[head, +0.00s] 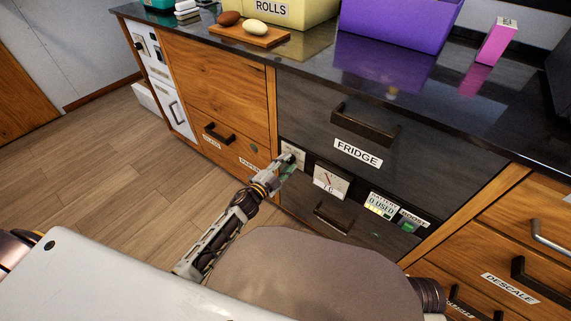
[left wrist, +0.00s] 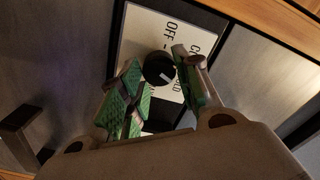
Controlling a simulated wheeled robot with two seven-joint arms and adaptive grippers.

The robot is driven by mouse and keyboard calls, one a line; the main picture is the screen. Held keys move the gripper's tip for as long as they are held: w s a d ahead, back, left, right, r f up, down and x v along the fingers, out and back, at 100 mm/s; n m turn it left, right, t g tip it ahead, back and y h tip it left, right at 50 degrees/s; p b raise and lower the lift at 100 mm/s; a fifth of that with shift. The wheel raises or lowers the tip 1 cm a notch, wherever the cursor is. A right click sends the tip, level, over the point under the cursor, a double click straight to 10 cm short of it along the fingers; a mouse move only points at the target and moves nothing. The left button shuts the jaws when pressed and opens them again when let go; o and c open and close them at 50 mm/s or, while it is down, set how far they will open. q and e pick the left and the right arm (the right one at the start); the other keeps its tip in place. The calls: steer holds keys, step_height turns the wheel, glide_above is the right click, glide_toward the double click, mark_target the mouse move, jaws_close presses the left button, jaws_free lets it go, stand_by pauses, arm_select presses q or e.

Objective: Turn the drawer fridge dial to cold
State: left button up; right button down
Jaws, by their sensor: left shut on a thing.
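The drawer fridge (head: 357,128) is the dark-fronted unit with a FRIDGE label. Its dial (left wrist: 158,68) is a round black knob with a white mark, on a white plate (left wrist: 140,40) with OFF and other partly covered lettering. In the head view the white dial plate (head: 293,150) shows behind my left gripper (head: 287,165), which hides the knob. In the left wrist view the gripper's green-padded fingers (left wrist: 158,85) stand on either side of the knob, shut on it. The lettering near the fingers is partly hidden, so the exact setting is hard to read. My right gripper is out of view.
Right of the dial are a gauge (head: 330,182), a battery display (head: 382,204) and a green boost button (head: 408,226). A lower handle (head: 333,217) and the upper fridge handle (head: 366,124) stick out. Wooden drawers flank the unit. The floor (head: 120,190) at left is clear.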

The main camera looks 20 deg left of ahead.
arm_select(q)
steer(key=shift+m, duration=0.7)
steer(key=o, duration=1)
steer(key=shift+o, duration=0.2)
steer(key=v, duration=1.2)
stand_by(0.6)
